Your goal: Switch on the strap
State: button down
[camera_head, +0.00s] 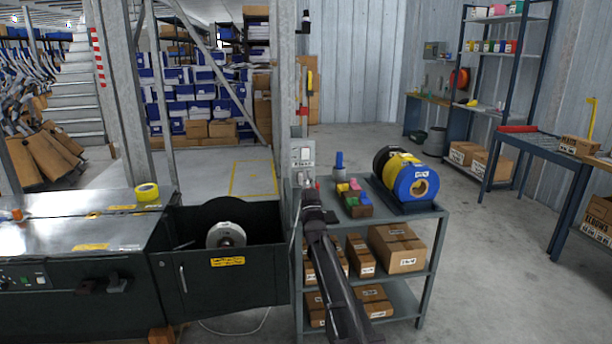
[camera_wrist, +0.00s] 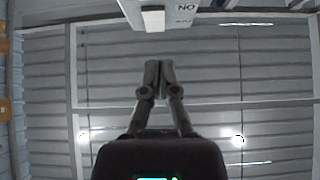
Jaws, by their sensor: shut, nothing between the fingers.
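The strapping machine (camera_head: 75,235) stands at the left, with a metal top and a dark front panel carrying small buttons. A grey-white switch box (camera_head: 302,154) is fixed to the steel post near the middle. In the wrist view, a pale box (camera_wrist: 178,12) with a light rocker-like part and lettering partly reading "NO" shows at the top edge, cut off by the frame. My gripper (camera_head: 309,186) is just below the switch box in the head view. In the wrist view my gripper (camera_wrist: 158,66) is shut and empty, its fingertips apart from the pale box in the picture.
An open dark bin with a strap reel (camera_head: 226,235) adjoins the machine. A grey cart (camera_head: 437,211) beside my arm holds cartons, small coloured parts and a blue-yellow reel (camera_head: 412,181).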

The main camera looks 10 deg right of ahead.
jog(key=b+v, duration=0.5)
jog(key=v, duration=0.2)
jog(key=shift+w+f, duration=0.4)
jog(key=shift+a+f, duration=0.1)
